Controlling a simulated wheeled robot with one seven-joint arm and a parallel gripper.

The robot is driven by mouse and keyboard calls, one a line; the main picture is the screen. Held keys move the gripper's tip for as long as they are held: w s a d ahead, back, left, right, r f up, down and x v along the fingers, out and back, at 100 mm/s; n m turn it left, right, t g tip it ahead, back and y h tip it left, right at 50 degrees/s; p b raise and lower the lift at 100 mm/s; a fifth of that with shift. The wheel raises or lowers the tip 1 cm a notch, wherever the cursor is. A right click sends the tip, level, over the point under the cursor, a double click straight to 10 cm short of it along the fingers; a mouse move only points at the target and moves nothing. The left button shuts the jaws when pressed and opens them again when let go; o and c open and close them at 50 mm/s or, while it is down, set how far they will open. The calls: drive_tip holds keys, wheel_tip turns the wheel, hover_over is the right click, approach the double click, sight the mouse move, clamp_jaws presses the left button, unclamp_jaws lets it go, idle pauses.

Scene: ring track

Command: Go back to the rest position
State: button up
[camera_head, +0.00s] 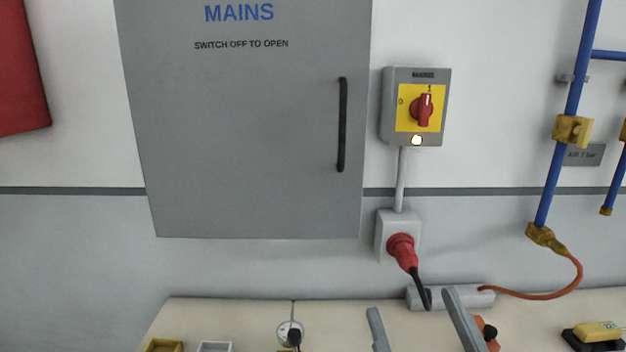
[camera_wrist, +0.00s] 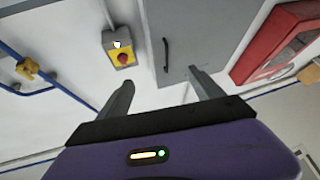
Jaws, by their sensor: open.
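My gripper (camera_head: 418,332) shows at the bottom of the head view as two grey fingers, spread apart with nothing between them. In the wrist view my gripper (camera_wrist: 163,92) is open and empty, pointing toward the wall. The grey mains cabinet (camera_head: 240,130) is closed, with a black vertical handle on its right. The cabinet (camera_wrist: 190,45) also shows beyond the fingers in the wrist view. The mains switch (camera_head: 422,108) has a red knob on a yellow plate and a lit lamp below. The switch (camera_wrist: 121,47) is up and left of the fingers in the wrist view. My gripper touches neither.
A red plug (camera_head: 402,250) sits in the wall socket below the switch. A bench (camera_head: 240,312) runs along the wall, with small trays (camera_head: 215,346) and a yellow device (camera_head: 598,332). Blue air pipes (camera_head: 562,150) with an orange hose (camera_head: 550,295) are on the right. A red cabinet (camera_wrist: 280,45) hangs on the wall.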

drive_tip(key=s+d+f+m+g+h, duration=0.1)
drive_tip(key=s+d+f+g+h, duration=0.1)
drive_tip(key=s+f, duration=0.6)
drive_tip(key=s+d+f+m+g+h, duration=0.2)
drive_tip(key=s+d+f+g, duration=0.1)
drive_tip(key=s+f, duration=0.5)
drive_tip(key=s+d+f+m+g+h, duration=0.1)
drive_tip(key=s+d+f+g+h, duration=0.1)
drive_tip(key=s+f, duration=0.6)
drive_tip(key=s+d+g, duration=0.1)
drive_tip(key=s, duration=0.3)
drive_tip(key=shift+s+m+g, duration=0.3)
drive_tip(key=shift+m+g, duration=0.1)
